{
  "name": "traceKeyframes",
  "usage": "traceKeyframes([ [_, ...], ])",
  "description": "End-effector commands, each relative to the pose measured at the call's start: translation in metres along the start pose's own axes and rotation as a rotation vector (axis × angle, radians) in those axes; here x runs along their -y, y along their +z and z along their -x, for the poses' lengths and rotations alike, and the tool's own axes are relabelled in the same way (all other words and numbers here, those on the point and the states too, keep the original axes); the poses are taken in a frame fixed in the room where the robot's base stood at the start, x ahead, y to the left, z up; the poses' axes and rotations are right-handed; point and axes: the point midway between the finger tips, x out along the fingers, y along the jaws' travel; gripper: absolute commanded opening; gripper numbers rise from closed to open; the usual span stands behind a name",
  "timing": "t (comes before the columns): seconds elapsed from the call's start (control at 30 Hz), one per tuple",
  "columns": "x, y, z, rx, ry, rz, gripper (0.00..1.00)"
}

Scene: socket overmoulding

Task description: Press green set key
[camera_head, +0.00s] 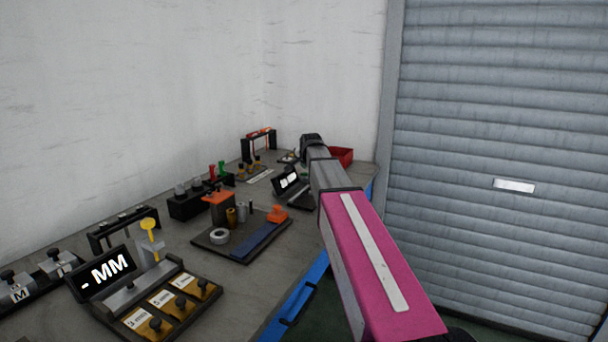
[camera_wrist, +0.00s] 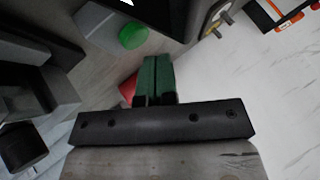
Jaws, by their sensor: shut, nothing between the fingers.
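The green round key (camera_wrist: 133,36) shows near the top of the wrist view, on a grey block. My gripper (camera_wrist: 155,62) is shut and empty, its two green fingers side by side. The fingertips are just below and right of the green key in the picture; I cannot tell the depth gap. A red part (camera_wrist: 128,88) shows partly behind the fingers. In the head view, my arm reaches to the far end of the bench, beside a small black display unit (camera_head: 288,181). My fingers and the green key are hidden or not discernible there.
The bench (camera_head: 190,240) carries a black board (camera_head: 215,238) with several parts, a large display box (camera_head: 105,270) reading "- MM", and a black rack (camera_head: 185,205). A red bin (camera_head: 342,155) stands behind my arm. Dark blocks (camera_wrist: 35,85) fill the wrist view's left.

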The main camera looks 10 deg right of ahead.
Motion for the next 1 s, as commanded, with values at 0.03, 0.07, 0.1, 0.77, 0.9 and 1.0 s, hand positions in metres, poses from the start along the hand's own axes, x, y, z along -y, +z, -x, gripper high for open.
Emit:
traceKeyframes([
  [0.03,-0.0001,0.0002,-0.0002,0.000,0.000,0.000,0.00],
  [0.07,-0.0003,0.0004,-0.0004,0.000,0.000,0.000,0.00],
  [0.1,-0.0007,0.0007,-0.0008,0.000,0.000,0.000,0.00],
  [0.77,-0.0045,0.0045,-0.0062,0.000,0.000,0.000,0.00],
  [0.9,-0.0051,0.0052,-0.0070,0.000,0.000,0.000,0.00],
  [1.0,-0.0057,0.0057,-0.0078,0.000,0.000,0.000,0.00],
])
